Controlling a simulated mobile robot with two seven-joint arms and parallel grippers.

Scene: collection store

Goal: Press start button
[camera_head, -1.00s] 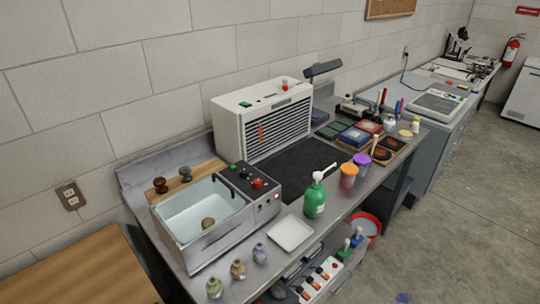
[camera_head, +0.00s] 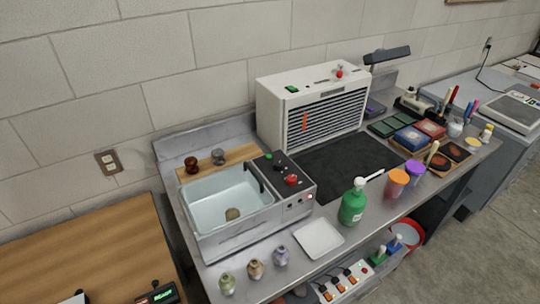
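No label marks a start button that I can read. Neither of my grippers is in view.
A green pump bottle (camera_head: 352,206), a white tray (camera_head: 318,238) and three small vases (camera_head: 255,269) stand near the bench's front edge. A power strip (camera_head: 345,284) lies below. A wooden table (camera_head: 90,245) is at left, with a dark device (camera_head: 157,293) partly cut off.

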